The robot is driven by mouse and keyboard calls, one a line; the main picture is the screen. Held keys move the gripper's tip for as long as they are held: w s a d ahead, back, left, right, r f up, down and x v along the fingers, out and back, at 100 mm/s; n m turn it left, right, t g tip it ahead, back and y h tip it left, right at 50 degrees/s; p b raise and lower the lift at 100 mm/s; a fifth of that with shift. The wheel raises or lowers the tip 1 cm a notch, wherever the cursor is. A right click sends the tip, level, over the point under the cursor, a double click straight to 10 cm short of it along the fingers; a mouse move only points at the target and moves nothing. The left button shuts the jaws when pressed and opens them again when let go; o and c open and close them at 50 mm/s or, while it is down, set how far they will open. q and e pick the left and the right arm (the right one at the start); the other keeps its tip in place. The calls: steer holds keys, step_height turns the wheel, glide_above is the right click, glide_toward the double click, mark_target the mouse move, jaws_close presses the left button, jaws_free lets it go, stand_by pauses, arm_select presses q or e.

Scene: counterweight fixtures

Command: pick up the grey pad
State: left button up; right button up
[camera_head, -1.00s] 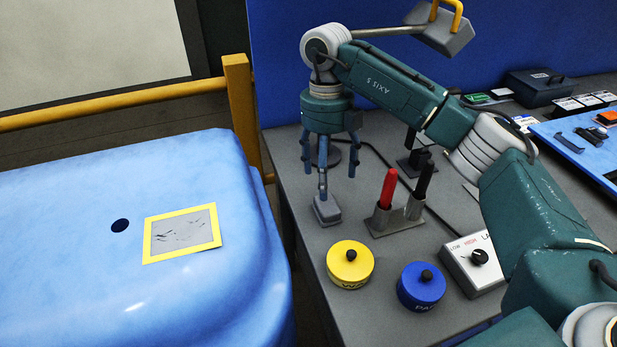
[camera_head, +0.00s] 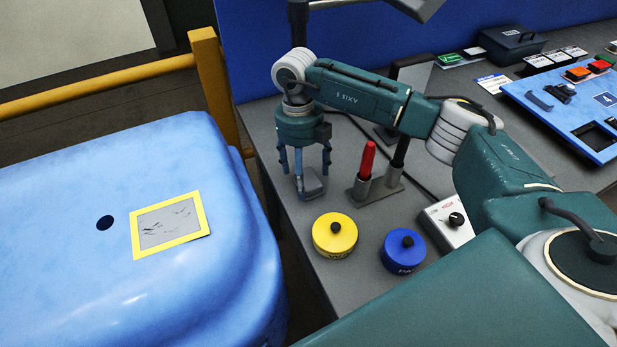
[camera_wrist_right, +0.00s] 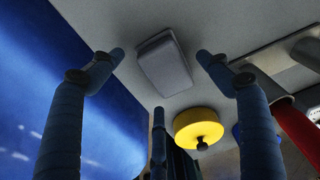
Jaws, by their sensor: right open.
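The grey pad (camera_head: 313,182) is a small rounded block lying on the grey bench top near its left edge. My right gripper (camera_head: 305,176) points down right over it, its blue fingers spread and partly covering the pad in the head view. In the right wrist view the pad (camera_wrist_right: 163,62) lies between the two upper fingertips of my open right gripper (camera_wrist_right: 160,72), with visible gaps on both sides. A third finger is below it in that picture. The fingers are not closed on the pad. My left gripper is not in view.
A yellow round weight (camera_head: 335,235) and a blue one (camera_head: 403,250) stand in front of the pad. A holder with a red-handled tool (camera_head: 367,160) and a black one is close on the right. A blue rounded cover (camera_head: 60,190) lies left of the bench.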

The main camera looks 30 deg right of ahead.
steer(key=shift+s+f, duration=0.1)
steer(key=shift+f, duration=0.25)
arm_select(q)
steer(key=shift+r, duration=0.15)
arm_select(e)
steer(key=shift+f, duration=0.2)
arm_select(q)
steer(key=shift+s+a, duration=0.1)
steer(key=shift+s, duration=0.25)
arm_select(e)
steer(key=c, duration=1.2)
steer(key=shift+r, duration=0.15)
arm_select(q)
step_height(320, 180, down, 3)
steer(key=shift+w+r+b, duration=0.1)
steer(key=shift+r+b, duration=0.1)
steer(key=shift+b, duration=1.05)
arm_select(e)
step_height(320, 180, up, 20)
steer(key=shift+f, duration=0.1)
